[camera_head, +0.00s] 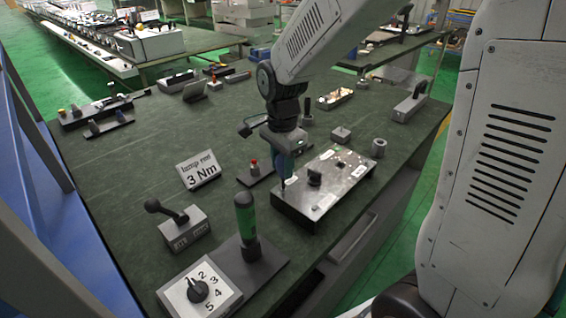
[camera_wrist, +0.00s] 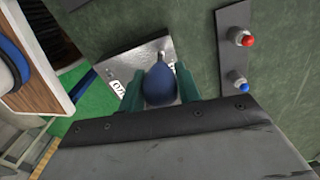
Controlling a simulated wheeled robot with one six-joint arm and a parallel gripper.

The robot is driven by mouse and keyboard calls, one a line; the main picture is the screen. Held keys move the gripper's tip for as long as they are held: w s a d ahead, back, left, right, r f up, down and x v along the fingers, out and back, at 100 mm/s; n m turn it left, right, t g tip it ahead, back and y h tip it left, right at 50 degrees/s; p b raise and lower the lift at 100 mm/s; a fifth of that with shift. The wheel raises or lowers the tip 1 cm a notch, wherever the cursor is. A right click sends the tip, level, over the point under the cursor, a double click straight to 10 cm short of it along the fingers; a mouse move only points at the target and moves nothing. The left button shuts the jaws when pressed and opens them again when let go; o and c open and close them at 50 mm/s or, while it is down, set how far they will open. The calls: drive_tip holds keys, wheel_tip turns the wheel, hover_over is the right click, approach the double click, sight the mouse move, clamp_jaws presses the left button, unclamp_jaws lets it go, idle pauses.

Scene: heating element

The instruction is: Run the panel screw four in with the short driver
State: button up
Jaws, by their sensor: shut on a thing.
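My gripper (camera_head: 284,158) is above the left corner of the metal panel (camera_head: 322,203), which has a dark knob and pale labels on top. In the wrist view, my gripper's green fingers (camera_wrist: 160,86) are shut on the dark blue rounded handle of the short driver (camera_wrist: 160,84). The driver points down, with its lower end close to the panel's corner in the head view. A small bright metal piece (camera_wrist: 162,56) shows just beyond the handle in the wrist view; I cannot tell whether it is the screw. Panel screw four and any contact with the tip are hidden.
A green-handled tool (camera_head: 246,218) stands upright on a dark base. A red button (camera_wrist: 247,40) is near my gripper. The bench's left middle is clear.

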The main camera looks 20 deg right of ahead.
drive_tip(key=shift+m, duration=0.3)
drive_tip(key=shift+r, duration=0.45)
drive_tip(key=n, duration=0.4)
idle(0.4)
drive_tip(key=shift+n, duration=0.4)
drive_tip(key=n, duration=0.3)
drive_tip(key=shift+s, duration=0.1)
